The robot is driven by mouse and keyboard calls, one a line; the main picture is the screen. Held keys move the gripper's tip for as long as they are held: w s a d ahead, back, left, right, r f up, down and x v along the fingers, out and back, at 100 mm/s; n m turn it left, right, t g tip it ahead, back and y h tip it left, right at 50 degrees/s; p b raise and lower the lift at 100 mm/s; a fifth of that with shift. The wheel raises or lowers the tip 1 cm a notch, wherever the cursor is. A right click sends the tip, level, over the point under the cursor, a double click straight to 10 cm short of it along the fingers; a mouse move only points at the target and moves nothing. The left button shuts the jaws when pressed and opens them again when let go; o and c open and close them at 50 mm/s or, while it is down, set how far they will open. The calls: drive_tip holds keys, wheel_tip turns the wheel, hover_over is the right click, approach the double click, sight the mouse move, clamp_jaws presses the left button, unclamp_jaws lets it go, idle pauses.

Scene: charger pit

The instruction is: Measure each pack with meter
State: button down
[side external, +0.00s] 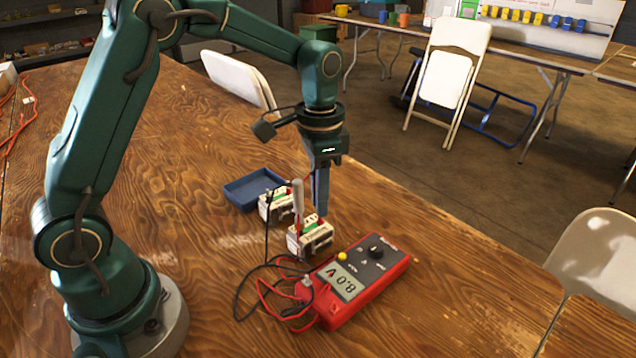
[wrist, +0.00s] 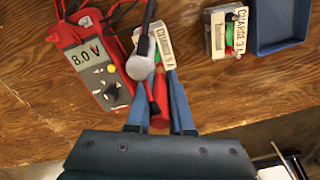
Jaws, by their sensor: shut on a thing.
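My gripper (side external: 319,208) points down over the nearer white pack (side external: 303,243), its fingers close together. In the wrist view the fingers (wrist: 156,82) are shut around a red probe (wrist: 158,105). A pale grey cylinder with a black lead (wrist: 140,62) stands beside it and partly covers the pack labelled "CHARGE" (wrist: 168,45). The probe tips are hidden, so contact with the pack cannot be told. The red meter (side external: 368,278) lies to the right of the nearer pack; its display (wrist: 87,55) reads 8.0. The other pack (side external: 272,212) sits farther back, also seen in the wrist view (wrist: 218,38).
A blue tray (side external: 232,198) lies behind the packs. Black and red leads (side external: 265,285) loop over the table left of the meter. The wooden table (side external: 440,300) is clear to the right. Folding chairs stand beyond its edge.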

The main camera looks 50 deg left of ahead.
drive_tip(key=shift+f, duration=0.25)
idle(0.6)
drive_tip(key=c, duration=0.7)
unclamp_jaws()
drive_tip(key=o, duration=0.3)
drive_tip(key=shift+r, duration=0.1)
drive_tip(key=shift+r, duration=3.65)
